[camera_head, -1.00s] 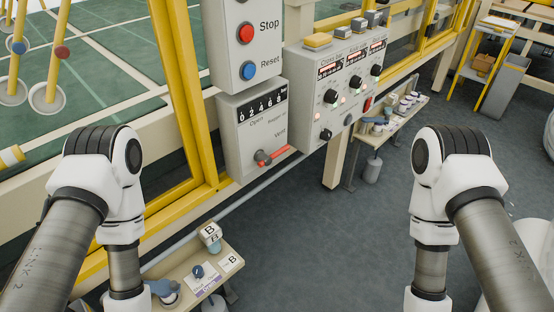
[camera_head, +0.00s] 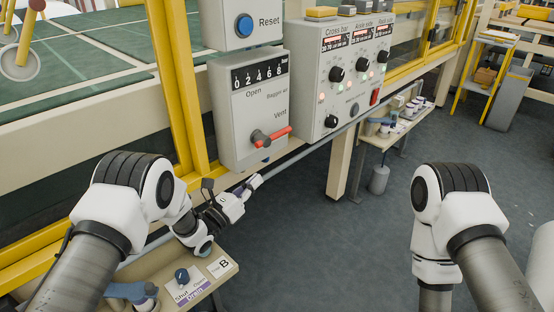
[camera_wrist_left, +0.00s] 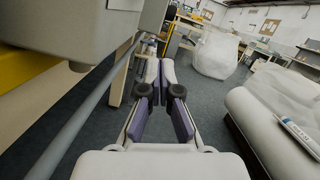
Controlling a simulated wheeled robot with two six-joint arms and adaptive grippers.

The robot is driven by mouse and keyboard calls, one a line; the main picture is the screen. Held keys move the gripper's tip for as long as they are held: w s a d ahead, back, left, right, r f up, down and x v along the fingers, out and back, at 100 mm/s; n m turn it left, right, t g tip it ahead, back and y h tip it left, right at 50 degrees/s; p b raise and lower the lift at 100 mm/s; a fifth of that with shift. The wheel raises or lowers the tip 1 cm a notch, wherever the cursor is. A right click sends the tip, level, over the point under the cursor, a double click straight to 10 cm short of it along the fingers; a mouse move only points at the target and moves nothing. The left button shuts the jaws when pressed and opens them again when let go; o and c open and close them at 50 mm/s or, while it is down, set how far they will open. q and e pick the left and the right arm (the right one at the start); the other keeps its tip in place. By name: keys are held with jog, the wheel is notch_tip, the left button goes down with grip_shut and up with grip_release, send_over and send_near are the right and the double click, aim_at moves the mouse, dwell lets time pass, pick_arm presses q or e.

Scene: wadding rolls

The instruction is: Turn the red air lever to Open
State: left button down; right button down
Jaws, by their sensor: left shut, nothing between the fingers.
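The red air lever (camera_head: 274,135) sits low on a grey panel box (camera_head: 232,128) in the head view. It points right and slightly up from its dark hub, just below the word Vent. The word Open stands higher, left of centre, under a gauge strip. My left gripper (camera_head: 256,181) is below the box, apart from the lever, its fingers pointing right and up. In the left wrist view the two fingers (camera_wrist_left: 162,68) are together and empty. The lever does not show clearly there. My right arm shows at the right, but its gripper is out of frame.
A pipe (camera_head: 308,150) runs along below the panels. A control box with knobs (camera_head: 345,75) stands right of the lever box. A yellow post (camera_head: 183,90) stands to its left. A small shelf (camera_head: 222,268) with a blue knob is beneath my left gripper.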

aim_at(274, 137)
pick_arm(q)
jog(key=shift+d+r+m+h, duration=0.2)
jog(key=shift+r+m+h, duration=0.15)
jog(key=shift+m, duration=0.15)
jog(key=shift+w, duration=0.1)
jog(key=w+d+r, duration=0.2)
jog(key=w+d+r+b, duration=0.1)
jog(key=w+d+r, duration=0.1)
jog(key=w, duration=0.1)
jog(key=w+d+r+b, duration=0.1)
jog(key=w+d+r, duration=0.1)
jog(key=shift+w+r, duration=0.1)
jog(key=shift+w, duration=0.25)
